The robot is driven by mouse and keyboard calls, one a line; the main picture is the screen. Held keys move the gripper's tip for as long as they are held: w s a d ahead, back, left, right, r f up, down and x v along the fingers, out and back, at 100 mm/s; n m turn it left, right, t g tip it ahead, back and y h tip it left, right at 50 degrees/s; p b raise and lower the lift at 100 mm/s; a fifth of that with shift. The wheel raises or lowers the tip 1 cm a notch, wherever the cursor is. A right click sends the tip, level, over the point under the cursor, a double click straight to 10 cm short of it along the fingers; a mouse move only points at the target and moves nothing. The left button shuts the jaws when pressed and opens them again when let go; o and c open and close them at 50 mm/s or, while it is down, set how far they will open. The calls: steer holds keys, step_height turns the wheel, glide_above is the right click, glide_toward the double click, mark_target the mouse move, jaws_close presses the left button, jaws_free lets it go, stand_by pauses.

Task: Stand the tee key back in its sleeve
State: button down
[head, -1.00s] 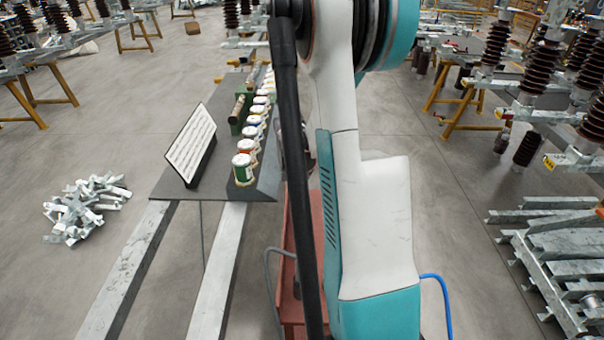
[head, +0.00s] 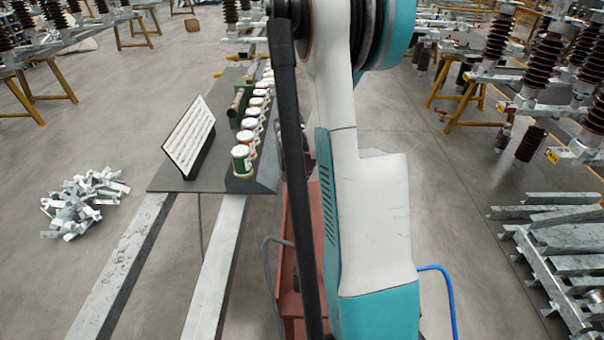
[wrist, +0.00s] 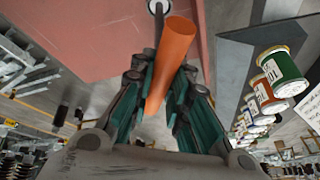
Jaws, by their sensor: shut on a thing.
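In the wrist view, my gripper (wrist: 158,108) is shut on an orange cylindrical piece, which I take to be the grip of the tee key (wrist: 172,58). The piece sticks out past the fingertips, tilted slightly to the right. A dark rod runs behind it toward a pale grey round part (wrist: 158,6) at the top edge, over a red surface. I cannot tell whether that round part is the sleeve, or whether the rod is inside it. In the head view my arm hides the gripper and the key.
The red surface (wrist: 75,40) fills the upper left of the wrist view; a red stand (head: 292,250) shows partly behind my arm. A dark bench (head: 225,178) at its left carries a row of labelled spools (head: 242,158) and a tilted white board (head: 189,137). Metal scraps (head: 82,200) lie on the floor.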

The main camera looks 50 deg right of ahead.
mark_target(302, 186)
steer(key=shift+f+b, duration=2.15)
steer(key=shift+f, duration=0.55)
steer(key=c, duration=1.4)
jaws_free()
steer(key=shift+c, duration=0.2)
steer(key=shift+r, duration=0.1)
steer(key=v, duration=1.2)
